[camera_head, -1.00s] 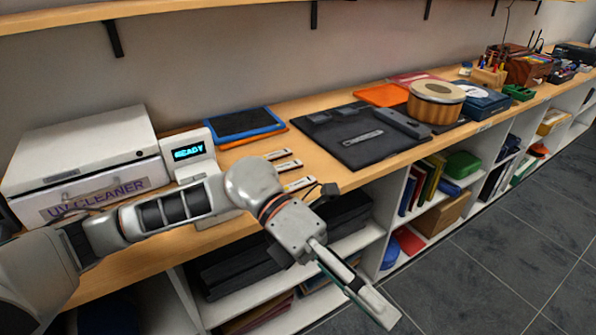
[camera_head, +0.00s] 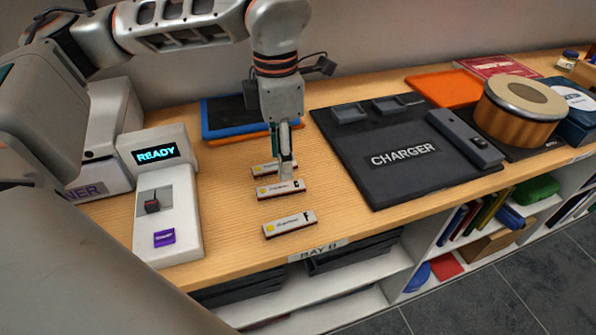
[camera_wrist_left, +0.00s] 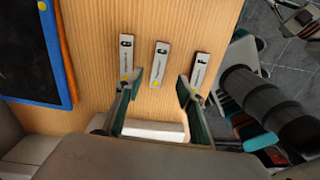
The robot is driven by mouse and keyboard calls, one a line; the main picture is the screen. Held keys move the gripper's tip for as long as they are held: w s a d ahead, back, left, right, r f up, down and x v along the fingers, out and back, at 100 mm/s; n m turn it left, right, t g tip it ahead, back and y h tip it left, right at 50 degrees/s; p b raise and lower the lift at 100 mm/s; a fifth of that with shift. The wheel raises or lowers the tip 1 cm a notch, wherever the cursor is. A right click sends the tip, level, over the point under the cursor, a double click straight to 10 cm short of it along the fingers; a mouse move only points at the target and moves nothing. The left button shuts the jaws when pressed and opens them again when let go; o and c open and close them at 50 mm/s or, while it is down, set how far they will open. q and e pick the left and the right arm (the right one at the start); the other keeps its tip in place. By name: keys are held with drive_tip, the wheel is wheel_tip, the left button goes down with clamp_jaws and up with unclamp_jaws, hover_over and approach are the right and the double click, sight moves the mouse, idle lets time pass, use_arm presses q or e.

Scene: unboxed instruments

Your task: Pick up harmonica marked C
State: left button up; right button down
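Three small white-topped harmonicas lie in a row on the wooden counter: a back one (camera_head: 264,171), a middle one (camera_head: 270,191) and a front one (camera_head: 290,224) marked F. In the left wrist view they are the left one (camera_wrist_left: 127,62), the middle one (camera_wrist_left: 160,63) and the right one (camera_wrist_left: 199,72). The letters on the left and middle ones are too small to read surely. My left gripper (camera_head: 285,172) points down over the back and middle harmonicas, partly hiding them. In the left wrist view it (camera_wrist_left: 157,88) is open and empty, with the middle harmonica lined up between its fingers.
A black charger mat (camera_head: 375,185) lies right of the harmonicas, with a wooden drum (camera_head: 517,118) beyond. A white device reading READY (camera_head: 155,152) stands left. A blue-framed tablet (camera_head: 220,115) is behind. The counter's front edge carries a BAY label (camera_head: 318,250).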

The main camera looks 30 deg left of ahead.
sight(281, 187)
use_arm(q)
drive_tip(key=shift+w+a+f, duration=0.1)
drive_tip(key=shift+a+f, duration=0.1)
drive_tip(key=shift+s+f, duration=0.15)
drive_tip(key=shift+f, duration=0.45)
drive_tip(key=shift+s+f, duration=0.15)
drive_tip(key=shift+f, duration=0.45)
drive_tip(key=shift+f+b, duration=0.3)
drive_tip(key=shift+f, duration=2.1)
clamp_jaws()
